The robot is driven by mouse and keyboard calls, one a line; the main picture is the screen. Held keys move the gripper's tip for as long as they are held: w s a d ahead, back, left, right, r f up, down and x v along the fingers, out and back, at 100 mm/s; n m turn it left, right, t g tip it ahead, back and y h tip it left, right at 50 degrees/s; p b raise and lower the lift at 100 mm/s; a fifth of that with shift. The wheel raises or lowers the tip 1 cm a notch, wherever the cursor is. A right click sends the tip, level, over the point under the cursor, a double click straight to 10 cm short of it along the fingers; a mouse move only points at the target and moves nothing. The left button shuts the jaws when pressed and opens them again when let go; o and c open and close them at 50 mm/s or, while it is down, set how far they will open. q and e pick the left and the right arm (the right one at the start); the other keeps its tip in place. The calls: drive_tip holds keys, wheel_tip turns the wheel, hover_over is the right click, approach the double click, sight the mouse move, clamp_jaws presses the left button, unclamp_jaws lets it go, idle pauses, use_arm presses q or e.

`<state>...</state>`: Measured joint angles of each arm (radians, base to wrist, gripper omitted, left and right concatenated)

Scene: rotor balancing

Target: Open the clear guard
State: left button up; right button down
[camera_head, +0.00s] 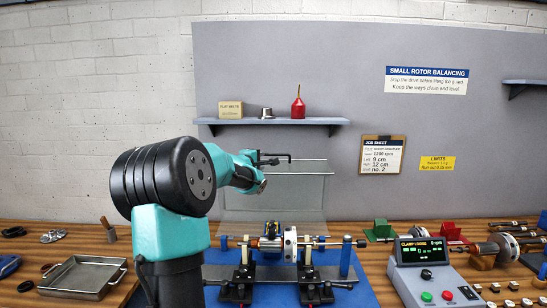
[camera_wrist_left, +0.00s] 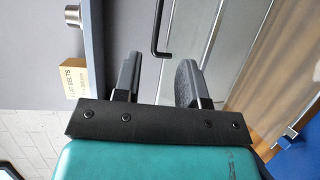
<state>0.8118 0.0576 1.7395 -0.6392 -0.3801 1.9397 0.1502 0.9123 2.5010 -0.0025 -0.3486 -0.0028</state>
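The clear guard (camera_head: 300,188) stands raised behind the rotor, as a see-through panel; it also shows in the left wrist view (camera_wrist_left: 208,30). Its black bar handle (camera_head: 277,155) is at the upper edge. My left gripper (camera_head: 262,163) is at that handle. In the left wrist view, its two dark fingers (camera_wrist_left: 158,76) are spread apart, and the handle (camera_wrist_left: 158,38) lies just beyond their tips, in line with the gap. The fingers do not appear to touch it. The rotor (camera_head: 290,244) rests uncovered on the balancing stand (camera_head: 243,278). My right gripper is not in view.
A control box (camera_head: 433,272) stands right of the blue mat (camera_head: 368,295). A metal tray (camera_head: 82,277) lies at left. A wall shelf (camera_head: 235,121) with a red oil can (camera_head: 298,104) hangs above the guard. Parts crowd the right of the bench.

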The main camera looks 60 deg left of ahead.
sight(275, 155)
use_arm(q)
drive_tip(key=x, duration=1.4)
drive_tip(key=shift+c, duration=0.5)
clamp_jaws()
